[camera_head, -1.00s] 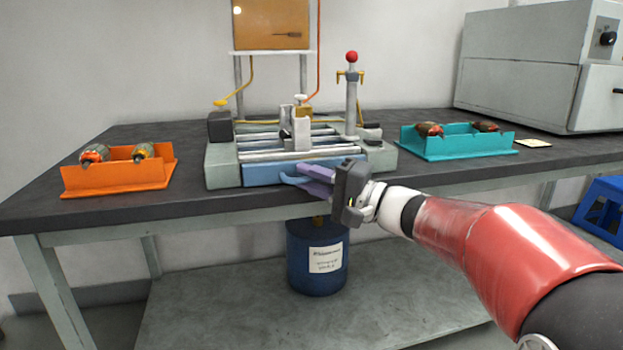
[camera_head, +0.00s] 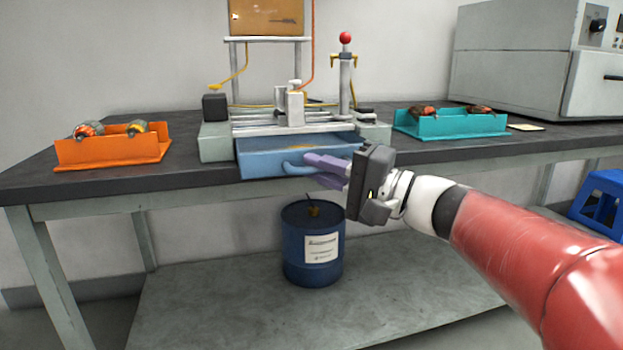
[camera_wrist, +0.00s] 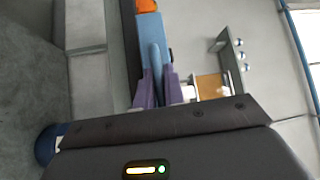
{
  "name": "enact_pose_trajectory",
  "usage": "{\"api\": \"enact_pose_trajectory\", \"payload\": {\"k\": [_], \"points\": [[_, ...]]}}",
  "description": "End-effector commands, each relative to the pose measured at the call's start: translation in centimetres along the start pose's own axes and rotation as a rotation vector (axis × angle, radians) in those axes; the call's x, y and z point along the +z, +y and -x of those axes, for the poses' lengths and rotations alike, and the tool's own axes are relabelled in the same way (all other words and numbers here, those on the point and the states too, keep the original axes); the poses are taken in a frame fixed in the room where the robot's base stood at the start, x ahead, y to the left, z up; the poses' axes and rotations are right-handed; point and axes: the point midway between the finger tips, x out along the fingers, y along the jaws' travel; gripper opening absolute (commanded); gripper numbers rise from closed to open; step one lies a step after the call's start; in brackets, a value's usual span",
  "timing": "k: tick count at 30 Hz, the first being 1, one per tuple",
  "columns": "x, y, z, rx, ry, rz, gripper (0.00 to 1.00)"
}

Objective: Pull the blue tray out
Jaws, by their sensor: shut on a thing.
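The blue tray (camera_head: 262,163) is a drawer-like box at the front of the grey winding machine (camera_head: 217,142) on the bench. It stands partly out, past the bench's front edge, and its inside shows at the top. A curved blue handle (camera_head: 298,168) is on its front. My gripper (camera_head: 318,170), with purple fingers, is shut on this handle. In the wrist view, the fingers (camera_wrist: 156,92) sit on both sides of the blue handle (camera_wrist: 155,60). The tray's front (camera_wrist: 143,35) shows beside it. The fingers hide part of the handle.
An orange holder (camera_head: 113,154) with two armatures stands left on the bench, a teal holder (camera_head: 452,125) with two more on the right. A grey oven (camera_head: 520,65) stands behind. A blue drum (camera_head: 298,258) is under the bench. The space before the tray is free.

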Motion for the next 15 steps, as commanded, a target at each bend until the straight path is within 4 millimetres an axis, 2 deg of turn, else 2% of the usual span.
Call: {"api": "enact_pose_trajectory", "payload": {"k": [1, 6, 15], "points": [[1.1, 0.4, 1.1, -0.001, 0.001, 0.005, 0.0], [3.6, -0.5, 3.6, 0.0, 0.0, 0.003, 0.0], [5.7, -1.3, 5.7, 0.003, 0.0, -0.002, 0.0]]}}
